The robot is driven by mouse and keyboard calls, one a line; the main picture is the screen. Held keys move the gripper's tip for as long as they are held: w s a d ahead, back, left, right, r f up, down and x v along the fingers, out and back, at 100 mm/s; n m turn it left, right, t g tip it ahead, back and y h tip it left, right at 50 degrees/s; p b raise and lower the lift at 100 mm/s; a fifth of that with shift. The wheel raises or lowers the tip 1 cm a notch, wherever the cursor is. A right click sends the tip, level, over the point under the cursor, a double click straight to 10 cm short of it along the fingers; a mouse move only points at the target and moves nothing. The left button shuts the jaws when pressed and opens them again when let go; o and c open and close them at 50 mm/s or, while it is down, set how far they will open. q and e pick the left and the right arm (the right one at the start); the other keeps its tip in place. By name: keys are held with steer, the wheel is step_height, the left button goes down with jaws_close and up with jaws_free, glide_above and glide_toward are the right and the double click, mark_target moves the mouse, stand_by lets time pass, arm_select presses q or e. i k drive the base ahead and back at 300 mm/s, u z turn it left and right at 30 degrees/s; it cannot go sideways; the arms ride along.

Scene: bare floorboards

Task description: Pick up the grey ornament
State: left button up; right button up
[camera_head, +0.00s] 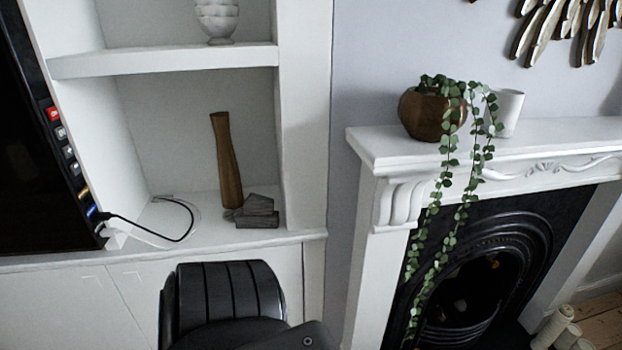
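A grey, blocky ornament (258,212) lies on the lower shelf of the white alcove. It looks like a few stacked angular pieces. It sits at the foot of a tall brown wooden vase (227,160), close to its right side. A pale grey-white ribbed vessel (217,20) stands on the upper shelf, its top cut off by the picture edge. Neither of my grippers is in view.
A black ribbed, seat-like shape (225,300) stands in front of the alcove. A black cable (165,232) lies on the shelf to the left. A white mantel (560,135) at right holds a trailing plant in a brown pot (420,115) and a white cup (507,112).

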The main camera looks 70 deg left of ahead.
mark_target(258, 212)
steer(key=i, duration=0.9)
steer(key=u, duration=1.95)
